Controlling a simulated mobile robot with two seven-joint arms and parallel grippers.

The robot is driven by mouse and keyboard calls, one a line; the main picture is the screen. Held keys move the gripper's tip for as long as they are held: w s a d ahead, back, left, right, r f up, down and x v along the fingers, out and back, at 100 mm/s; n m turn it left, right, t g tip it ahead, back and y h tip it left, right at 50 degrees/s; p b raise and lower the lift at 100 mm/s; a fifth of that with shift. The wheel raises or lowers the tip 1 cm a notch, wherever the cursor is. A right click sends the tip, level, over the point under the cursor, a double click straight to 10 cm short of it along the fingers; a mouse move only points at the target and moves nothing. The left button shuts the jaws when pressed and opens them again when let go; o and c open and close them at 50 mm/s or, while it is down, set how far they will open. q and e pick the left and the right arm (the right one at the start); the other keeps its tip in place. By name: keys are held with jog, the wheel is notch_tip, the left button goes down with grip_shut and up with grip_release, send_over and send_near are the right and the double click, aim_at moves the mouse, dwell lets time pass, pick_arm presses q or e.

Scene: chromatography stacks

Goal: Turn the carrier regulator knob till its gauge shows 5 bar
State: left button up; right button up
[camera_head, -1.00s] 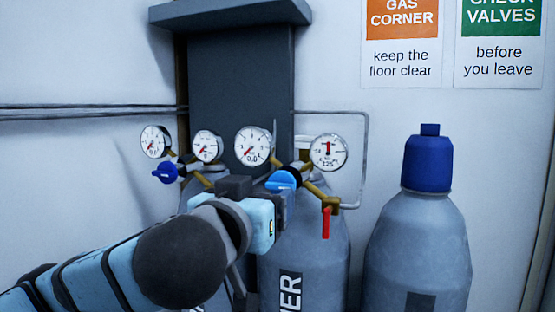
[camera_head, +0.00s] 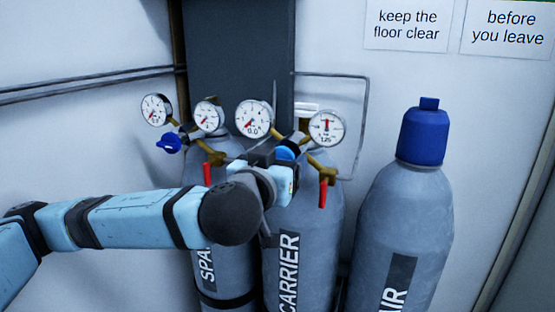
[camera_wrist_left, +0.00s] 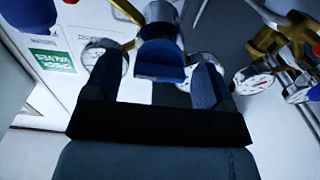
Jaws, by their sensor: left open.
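The carrier regulator knob (camera_head: 288,152) is blue and sits above the CARRIER cylinder (camera_head: 305,225); it is partly hidden by my left gripper (camera_head: 276,158). In the left wrist view the knob (camera_wrist_left: 160,58) appears between the two open fingers of my left gripper (camera_wrist_left: 157,78), with a visible gap on each side. The carrier's outlet gauge (camera_head: 253,119) reads 0.0, its needle pointing to the lower left. The other carrier gauge (camera_head: 327,128) reads about 125, needle upright. My right gripper is not in view.
A red-handled valve (camera_head: 323,193) hangs right of the knob. The left cylinder (camera_head: 218,262) has its own dark blue knob (camera_head: 169,143), two gauges and a red lever (camera_head: 208,173). An AIR cylinder (camera_head: 405,225) with a blue cap stands to the right. Pipes run along the wall.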

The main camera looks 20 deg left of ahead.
pick_arm(q)
jog(key=c, duration=0.9)
jog(key=shift+c, duration=0.2)
